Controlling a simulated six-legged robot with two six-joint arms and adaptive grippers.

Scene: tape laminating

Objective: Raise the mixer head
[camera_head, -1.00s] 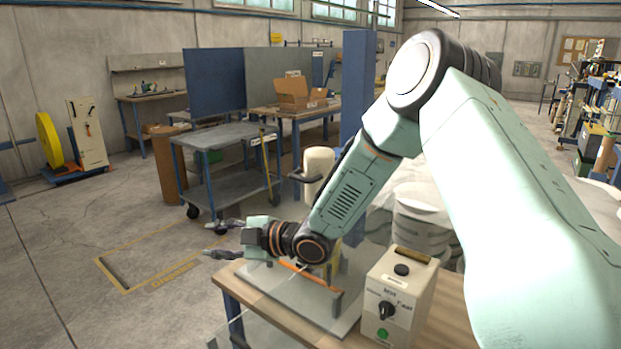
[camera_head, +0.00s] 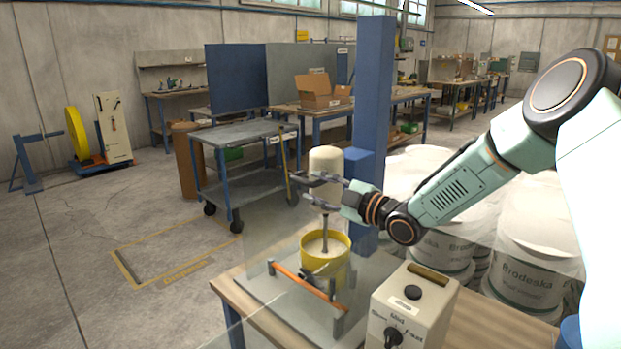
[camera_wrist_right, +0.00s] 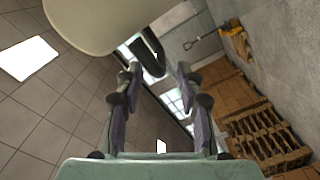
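The mixer head (camera_head: 326,163) is a cream cylinder on the blue column. Its shaft (camera_head: 325,233) reaches down into a yellow bucket (camera_head: 314,243). The cream head (camera_wrist_right: 100,18) fills the top left there. My left gripper is not in view.
The bucket stands on a grey plate (camera_head: 262,300) behind an orange bar (camera_head: 303,281). A control box (camera_head: 412,306) with knobs stands at the front right. A transparent panel crosses this area. White drums (camera_head: 528,245) stand at right; a cart (camera_head: 240,137) stands at left.

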